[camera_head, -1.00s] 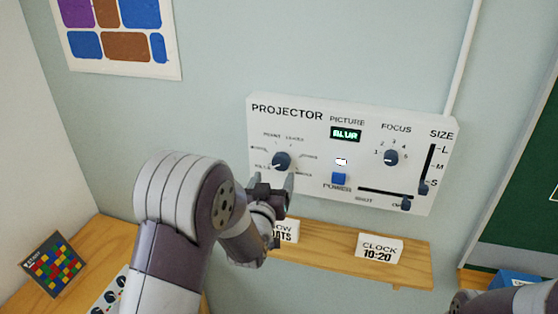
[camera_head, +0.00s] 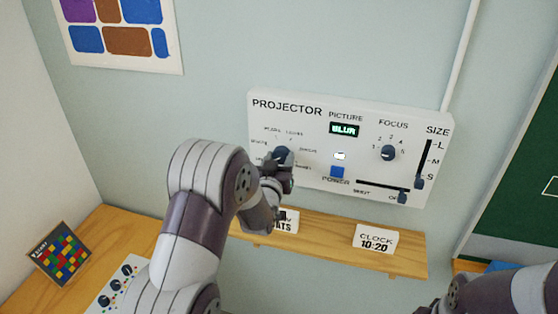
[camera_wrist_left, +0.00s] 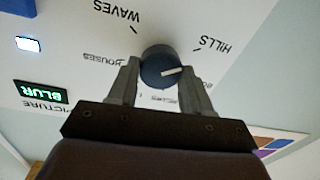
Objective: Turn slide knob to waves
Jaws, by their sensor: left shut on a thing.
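The slide knob (camera_head: 281,153) is a round dark blue dial at the left of the white projector panel (camera_head: 300,176). In the left wrist view the knob (camera_wrist_left: 160,66) sits between the two fingers of my left gripper (camera_wrist_left: 160,82). Its white pointer mark points right in that picture, away from the WAVES label (camera_wrist_left: 116,13) and on the side of the HILLS label (camera_wrist_left: 215,36). My left gripper (camera_head: 279,165) is shut on the knob and partly hides it in the head view. Only part of my right arm shows at the lower right; its gripper is out of view.
The panel also holds a green BLUR display (camera_head: 344,129), a focus knob (camera_head: 388,153), a blue power button (camera_head: 337,171) and sliders. A wooden shelf (camera_head: 330,236) below carries a clock card (camera_head: 375,241) and another card behind my left gripper.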

